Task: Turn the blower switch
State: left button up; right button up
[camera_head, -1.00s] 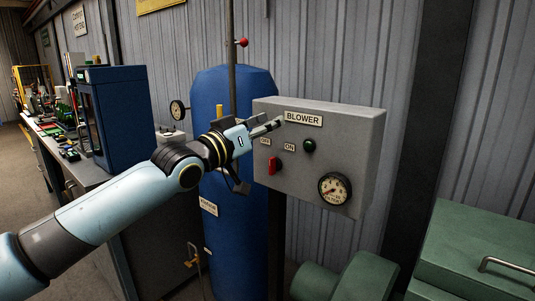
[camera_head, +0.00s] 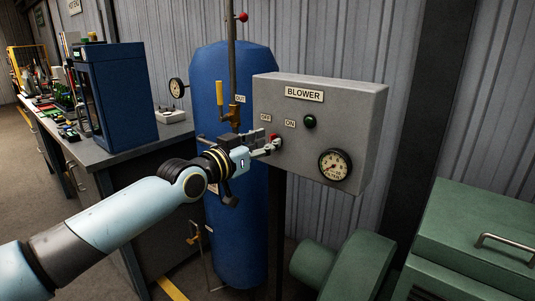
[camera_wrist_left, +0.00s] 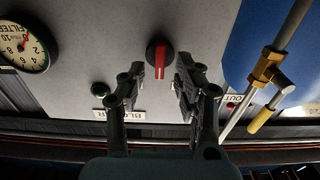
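The blower switch is a red handle on a round black base, on the front of the grey blower box (camera_head: 345,103). In the head view my left gripper (camera_head: 271,147) is at the switch and covers most of it; a bit of red (camera_head: 275,138) shows. In the left wrist view, which is upside down, the switch (camera_wrist_left: 159,59) lies between the fingertips of the left gripper (camera_wrist_left: 160,67). The fingers are apart, one on each side, with gaps to the handle. The red handle stands upright in that view. My right gripper is not in view.
The box also carries OFF and ON labels, a green lamp (camera_head: 309,121) and a filter gauge (camera_head: 335,165). A blue tank (camera_head: 240,230) with a brass valve (camera_head: 233,116) stands left of it. A green machine (camera_head: 480,230) is at the lower right.

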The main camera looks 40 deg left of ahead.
pick_arm(q)
jog(key=shift+w, duration=0.6)
jog(key=shift+r, duration=0.1)
jog(key=shift+c, duration=0.2)
grip_shut()
jog(key=shift+n, duration=0.4)
jog(key=shift+a+n+p, duration=0.15)
jog(key=shift+n+p, duration=0.05)
jog(key=shift+n, duration=1.5)
jog(key=shift+a+n+p, duration=0.15)
jog(key=shift+n, duration=1.55)
